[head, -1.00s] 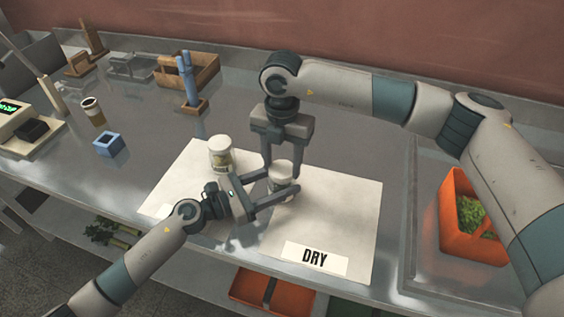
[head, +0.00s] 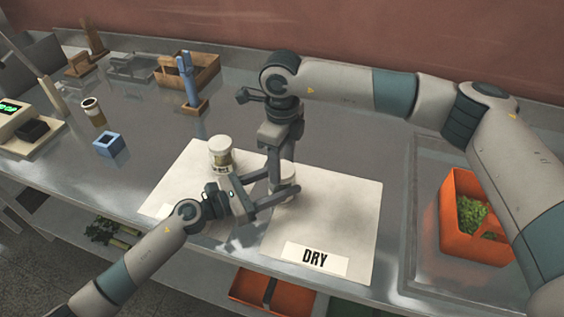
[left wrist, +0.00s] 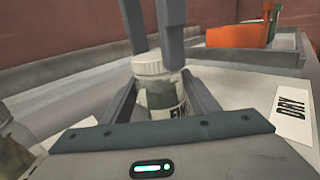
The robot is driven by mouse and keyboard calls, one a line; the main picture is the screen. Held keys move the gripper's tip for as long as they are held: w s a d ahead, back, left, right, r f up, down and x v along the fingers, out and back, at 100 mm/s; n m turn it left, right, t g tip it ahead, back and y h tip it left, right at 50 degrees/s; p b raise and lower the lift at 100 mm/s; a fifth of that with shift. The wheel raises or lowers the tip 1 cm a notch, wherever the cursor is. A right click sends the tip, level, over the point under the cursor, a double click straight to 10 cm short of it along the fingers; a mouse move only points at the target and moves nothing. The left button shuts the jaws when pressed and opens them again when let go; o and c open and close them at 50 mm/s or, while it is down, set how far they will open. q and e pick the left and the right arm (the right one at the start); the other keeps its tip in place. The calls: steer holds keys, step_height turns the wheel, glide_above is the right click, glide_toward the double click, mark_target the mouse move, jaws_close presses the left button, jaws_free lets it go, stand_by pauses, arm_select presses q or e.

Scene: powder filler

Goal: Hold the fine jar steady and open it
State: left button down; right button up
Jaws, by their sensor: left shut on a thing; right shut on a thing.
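The fine jar (head: 287,188) stands upright on the white mat, with a white lid (left wrist: 158,64) and a label partly reading in dark letters in the left wrist view. My left gripper (head: 272,193) is shut around the jar's body from the front left; its fingers flank the jar in the left wrist view (left wrist: 160,100). My right gripper (head: 280,168) points straight down from above and is shut on the jar's lid. The right gripper covers much of the lid in the head view. The lid still sits on the jar.
A second white-lidded jar (head: 221,154) stands left on the white mat (head: 345,205), close to my left gripper. The mat bears a DRY label (head: 315,258). A blue block (head: 109,145), a small jar (head: 93,112) and a scale (head: 30,130) are farther left. An orange bin (head: 462,245) is at right.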

mark_target(282, 169)
steer(key=n, duration=1.4)
steer(key=shift+w+r+n, duration=0.1)
steer(key=shift+n, duration=0.2)
steer(key=n, duration=1.4)
steer(key=shift+r, duration=1.15)
steer(key=shift+r, duration=2)
